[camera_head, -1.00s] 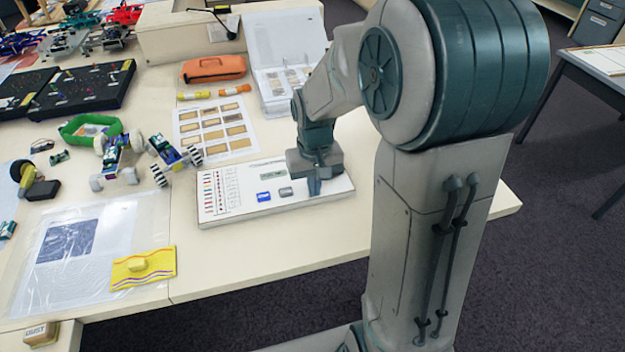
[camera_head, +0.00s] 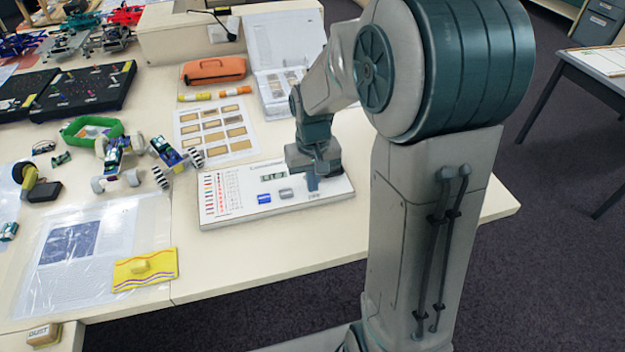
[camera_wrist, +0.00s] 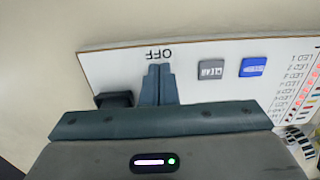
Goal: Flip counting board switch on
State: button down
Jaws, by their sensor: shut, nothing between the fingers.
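The counting board (camera_head: 240,206) is a white panel lying flat on the table, with a blue button (camera_head: 264,198), a grey button (camera_head: 286,193) and a small display (camera_head: 272,177). The display shows light characters, too small to read. My gripper (camera_head: 312,184) is shut and empty, pointing down over the board's right part. In the wrist view its closed fingers (camera_wrist: 158,82) are just below the OFF label, beside a black switch (camera_wrist: 113,99) partly hidden by my gripper. A row of red lights (camera_wrist: 305,85) glows at the board's right in that view. The switch is hidden in the head view.
A sheet of cards (camera_head: 214,130) and an open binder (camera_head: 285,45) lie behind the board. Small wheeled robots (camera_head: 118,160) stand to the left. Table in front of the board is clear.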

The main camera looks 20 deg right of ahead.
aim_at(313, 194)
notch_tip(313, 194, up, 6)
jog(key=p, duration=0.4)
jog(key=shift+s, duration=0.3)
dwell(0.3)
jog(key=s+r+t, duration=0.1)
jog(key=s+r, duration=0.3)
jog(key=s, duration=0.3)
jog(key=s+r+t, duration=0.2)
jog(key=s+r, duration=0.2)
jog(key=s, duration=0.4)
jog(key=shift+s+r, duration=0.15)
jog(key=shift+s, duration=0.15)
